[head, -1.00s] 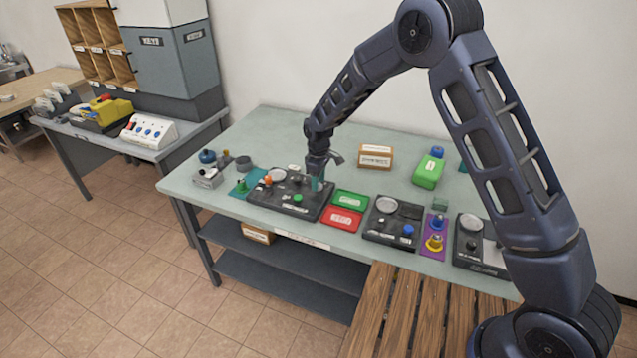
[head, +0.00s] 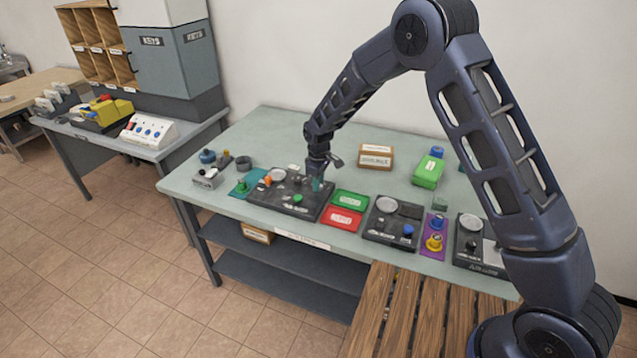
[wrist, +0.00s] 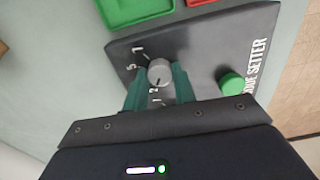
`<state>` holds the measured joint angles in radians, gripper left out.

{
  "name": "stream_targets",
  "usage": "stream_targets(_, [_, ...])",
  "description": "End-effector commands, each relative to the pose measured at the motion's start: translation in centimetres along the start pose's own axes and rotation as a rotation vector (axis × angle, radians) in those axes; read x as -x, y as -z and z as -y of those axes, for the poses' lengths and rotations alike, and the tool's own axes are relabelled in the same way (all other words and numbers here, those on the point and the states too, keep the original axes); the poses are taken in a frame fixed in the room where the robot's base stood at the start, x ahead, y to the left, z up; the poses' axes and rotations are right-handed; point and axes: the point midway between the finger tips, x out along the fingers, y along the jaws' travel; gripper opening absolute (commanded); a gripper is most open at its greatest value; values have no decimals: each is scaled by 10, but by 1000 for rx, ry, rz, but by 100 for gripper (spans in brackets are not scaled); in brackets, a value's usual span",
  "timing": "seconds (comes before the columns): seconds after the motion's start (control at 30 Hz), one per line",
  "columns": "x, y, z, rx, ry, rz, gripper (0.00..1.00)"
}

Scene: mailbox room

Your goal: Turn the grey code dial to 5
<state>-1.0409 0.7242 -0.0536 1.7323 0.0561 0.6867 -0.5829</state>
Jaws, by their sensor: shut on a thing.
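The grey code dial (wrist: 160,70) is a round knob on the dark code setter panel (wrist: 205,52) in the wrist view. My gripper (wrist: 160,86) has its teal fingers on both sides of the dial, shut on it. Printed digits 7, 5, 2 and 1 show around the dial; I cannot tell for sure which one it points at. In the head view, my gripper (head: 317,182) is at the right back part of the panel (head: 262,199) and hides the dial.
A green button (wrist: 231,84) sits on the same panel. Green (head: 351,200) and red (head: 342,219) trays lie just right of it. Another dark panel (head: 384,234) stands further right.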

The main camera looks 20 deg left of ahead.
Motion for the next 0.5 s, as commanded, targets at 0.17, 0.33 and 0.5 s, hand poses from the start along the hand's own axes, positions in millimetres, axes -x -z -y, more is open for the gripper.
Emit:
stream_targets(0.17, [0,0,0,-81,0,-1,4])
stream_targets(0.33, [0,0,0,-212,0,-1,4])
stream_targets(0.5, [1,0,0,-372,0,-1,4])
